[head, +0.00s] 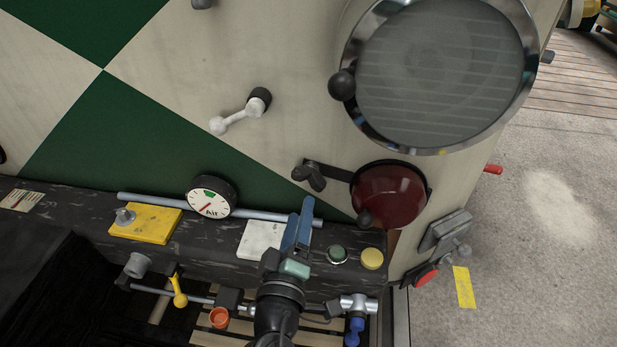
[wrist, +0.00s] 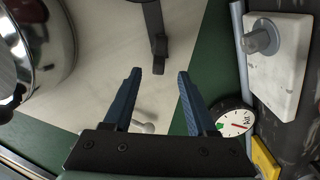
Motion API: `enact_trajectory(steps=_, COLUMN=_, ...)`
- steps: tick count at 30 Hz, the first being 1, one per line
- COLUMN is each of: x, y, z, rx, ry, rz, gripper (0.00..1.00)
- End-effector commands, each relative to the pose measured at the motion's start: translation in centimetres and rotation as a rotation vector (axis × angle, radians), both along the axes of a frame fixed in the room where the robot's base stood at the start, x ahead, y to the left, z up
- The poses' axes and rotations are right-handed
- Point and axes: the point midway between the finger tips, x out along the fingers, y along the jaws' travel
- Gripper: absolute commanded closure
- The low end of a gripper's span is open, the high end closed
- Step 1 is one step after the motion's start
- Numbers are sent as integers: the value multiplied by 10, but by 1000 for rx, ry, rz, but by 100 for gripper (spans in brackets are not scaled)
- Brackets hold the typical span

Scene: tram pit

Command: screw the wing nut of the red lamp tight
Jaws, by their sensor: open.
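The red lamp (head: 388,195) is a dark red dome on the panel, right of centre in the head view. A dark strap runs left from it to a black wing nut (head: 309,175), which stands out from the panel. In the wrist view the wing nut (wrist: 158,52) shows at the strap's end, just beyond the gap between my fingertips. My gripper (head: 299,211) is open and empty, with blue fingers. It is below the wing nut in the head view. In the wrist view my gripper (wrist: 158,73) has a finger on each side of the wing nut's line, apparently not touching it.
A large chrome-rimmed headlamp (head: 440,75) is above the red lamp. A white lever (head: 237,112) sticks out to the left. Below are an air gauge (head: 211,197), a grey rail (head: 160,201), a white plate (head: 257,238) with a stud (wrist: 262,40), and a yellow plate (head: 146,222).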

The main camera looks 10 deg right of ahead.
Motion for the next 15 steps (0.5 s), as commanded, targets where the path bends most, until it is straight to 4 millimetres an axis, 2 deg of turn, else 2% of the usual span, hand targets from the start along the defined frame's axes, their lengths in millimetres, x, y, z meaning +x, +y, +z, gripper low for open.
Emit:
enact_trajectory(steps=9, x=58, y=-20, z=1, rx=1, ry=-2, rz=-3, gripper=43)
enact_trajectory(steps=15, x=84, y=-28, z=0, rx=3, ry=-2, rz=-3, gripper=43)
